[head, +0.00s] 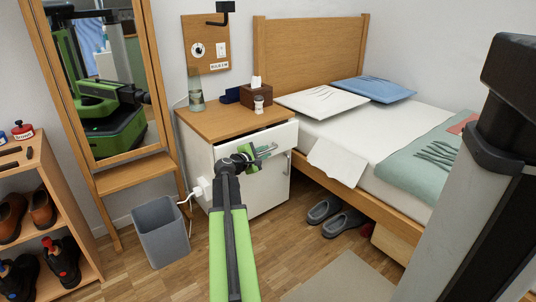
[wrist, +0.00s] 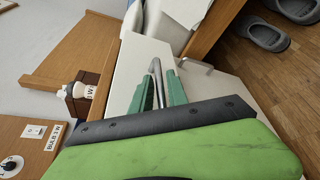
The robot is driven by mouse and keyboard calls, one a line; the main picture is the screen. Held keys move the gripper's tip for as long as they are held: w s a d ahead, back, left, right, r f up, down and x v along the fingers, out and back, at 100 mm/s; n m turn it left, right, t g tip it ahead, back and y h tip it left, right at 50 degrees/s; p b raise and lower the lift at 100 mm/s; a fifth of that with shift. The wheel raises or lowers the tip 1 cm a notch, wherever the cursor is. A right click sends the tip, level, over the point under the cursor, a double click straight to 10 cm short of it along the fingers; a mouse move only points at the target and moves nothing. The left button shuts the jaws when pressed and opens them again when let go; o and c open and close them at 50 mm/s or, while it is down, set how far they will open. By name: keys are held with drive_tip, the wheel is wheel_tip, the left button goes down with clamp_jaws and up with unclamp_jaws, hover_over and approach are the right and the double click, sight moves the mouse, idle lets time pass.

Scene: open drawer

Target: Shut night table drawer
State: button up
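The night table (head: 222,121) has a wooden top and a white body in the head view. Its white drawer front (head: 228,148) sits just under the top and looks pulled out a little. My gripper (head: 268,149) is at the drawer's metal bar handle. In the wrist view the handle (wrist: 156,80) lies between the two green fingers of my gripper (wrist: 160,82), with a gap beside it, so the fingers look open. The white drawer front (wrist: 130,68) is behind them. The inside of the drawer is hidden.
A lower door handle (head: 287,164) sits below the drawer. A bed (head: 322,127) is at right, a grey bin (head: 161,232) at left, and slippers (head: 343,222) on the floor.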

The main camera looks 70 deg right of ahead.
drive_tip(key=shift+x, duration=1.05)
clamp_jaws()
idle(0.6)
